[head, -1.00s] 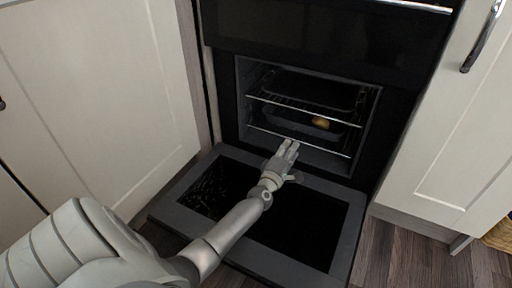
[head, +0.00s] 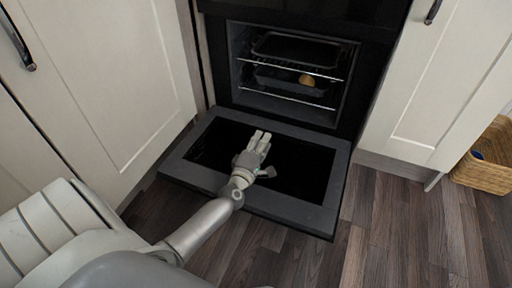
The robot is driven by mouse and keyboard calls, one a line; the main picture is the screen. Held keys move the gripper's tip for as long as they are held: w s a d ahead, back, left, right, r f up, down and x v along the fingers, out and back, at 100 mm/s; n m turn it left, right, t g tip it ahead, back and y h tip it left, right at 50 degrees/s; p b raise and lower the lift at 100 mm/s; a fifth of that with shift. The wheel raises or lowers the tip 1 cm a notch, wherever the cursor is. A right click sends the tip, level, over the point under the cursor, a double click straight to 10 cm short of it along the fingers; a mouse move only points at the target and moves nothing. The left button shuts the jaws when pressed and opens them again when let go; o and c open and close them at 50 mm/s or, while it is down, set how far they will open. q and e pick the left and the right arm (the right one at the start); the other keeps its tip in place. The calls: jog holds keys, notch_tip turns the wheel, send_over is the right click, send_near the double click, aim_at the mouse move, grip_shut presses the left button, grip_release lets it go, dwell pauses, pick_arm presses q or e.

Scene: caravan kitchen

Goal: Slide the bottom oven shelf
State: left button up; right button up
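The oven (head: 234,70) is open, its door (head: 312,212) folded down flat in front of the cavity. The bottom shelf (head: 287,98) is a wire rack low in the cavity; its front rail shows as a bright line inside the opening. A dark tray with a yellowish-brown item (head: 306,80) in it sits above that rail and below the upper rack. My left gripper (head: 264,154) is over the lowered door, in front of the cavity and apart from the shelf. Its fingers are extended, thumb spread to the right, and it is empty. My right gripper is not seen.
The upper rack (head: 300,68) holds another dark tray (head: 292,47). Cream cabinets stand left (head: 110,90) and right (head: 435,95) of the oven. A wicker basket (head: 488,165) is at the far right. The wooden floor (head: 400,230) is clear right of the door.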

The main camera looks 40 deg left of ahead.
pick_arm(q)
jog(key=shift+p+v, duration=0.3)
jog(key=shift+v, duration=1.3)
jog(key=shift+r, duration=0.1)
